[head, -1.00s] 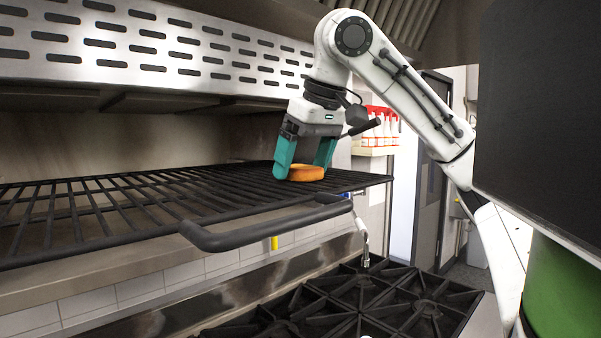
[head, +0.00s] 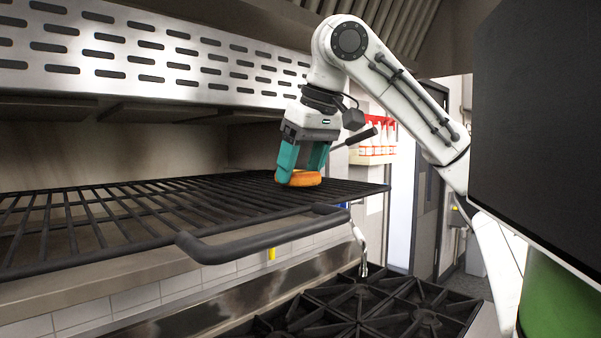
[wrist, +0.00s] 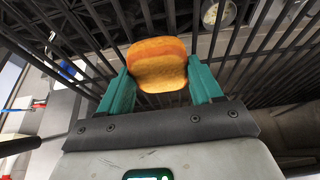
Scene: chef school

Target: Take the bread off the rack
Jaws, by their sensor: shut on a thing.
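The bread (head: 305,178) is a small golden-orange piece at the right end of the black wire rack (head: 150,205). My gripper (head: 303,172) comes down from above with its teal fingers shut on the bread. In the wrist view the bread (wrist: 158,65) sits between the two teal fingertips, with the rack bars behind it. The bread appears to be at the level of the rack bars; I cannot tell whether it still touches them. The bread's far side is hidden.
A thick black handle bar (head: 265,236) runs along the rack's front. A slotted metal panel (head: 150,50) hangs above the rack. A stove top with black grates (head: 390,310) lies below. Red-topped bottles (head: 375,135) stand on a shelf behind my arm.

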